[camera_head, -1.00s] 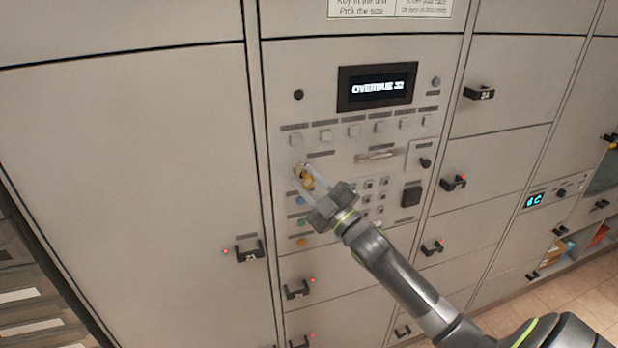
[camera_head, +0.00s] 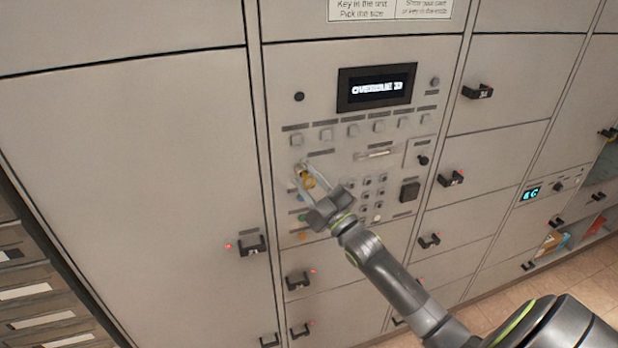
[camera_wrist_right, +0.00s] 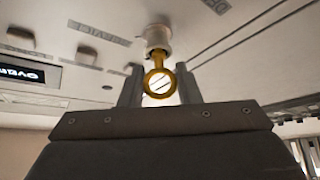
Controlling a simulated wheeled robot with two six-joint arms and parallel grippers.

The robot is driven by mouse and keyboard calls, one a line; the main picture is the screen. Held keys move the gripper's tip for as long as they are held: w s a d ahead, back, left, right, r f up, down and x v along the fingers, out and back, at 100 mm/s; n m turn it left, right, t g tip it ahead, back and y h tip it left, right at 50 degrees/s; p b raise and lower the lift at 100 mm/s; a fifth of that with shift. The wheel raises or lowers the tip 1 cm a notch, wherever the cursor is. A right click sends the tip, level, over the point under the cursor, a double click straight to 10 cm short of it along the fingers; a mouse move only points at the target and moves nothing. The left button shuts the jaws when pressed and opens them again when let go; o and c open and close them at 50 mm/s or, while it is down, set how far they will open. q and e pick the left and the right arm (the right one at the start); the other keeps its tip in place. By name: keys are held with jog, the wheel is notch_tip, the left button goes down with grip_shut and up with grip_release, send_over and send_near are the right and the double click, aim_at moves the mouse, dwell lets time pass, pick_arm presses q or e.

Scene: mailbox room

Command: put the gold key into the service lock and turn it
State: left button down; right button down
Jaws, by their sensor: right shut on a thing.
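The gold key (camera_head: 307,182) is at the left of the control panel, held in my right gripper (camera_head: 308,179). In the right wrist view, the fingers of my right gripper (camera_wrist_right: 160,86) stand either side of the key's round ring head (camera_wrist_right: 149,80). The key's shank points up to the pale round service lock (camera_wrist_right: 157,38) and its tip is hidden there, so it appears to be in the lock. How deep it sits and how far it is turned I cannot tell. The lock also shows small in the head view (camera_head: 299,169). My left gripper is not in view.
The panel has a dark display (camera_head: 377,87) with blurred text, a row of square buttons (camera_head: 352,131), a keypad (camera_head: 374,191) and a black knob (camera_head: 423,160). Locker doors with black handles surround it, one handle (camera_head: 251,246) at lower left. Floor shows at lower right.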

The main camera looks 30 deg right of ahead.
jog(key=shift+m, duration=0.3)
jog(key=shift+m+t+h+p, duration=0.7)
jog(key=shift+m+h+p, duration=0.3)
jog(key=shift+m+h, duration=1.4)
jog(key=shift+m+y, duration=0.4)
jog(key=shift+m, duration=0.1)
jog(key=shift+m+h, duration=0.4)
jog(key=shift+m, duration=0.1)
jog(key=shift+n, duration=0.3)
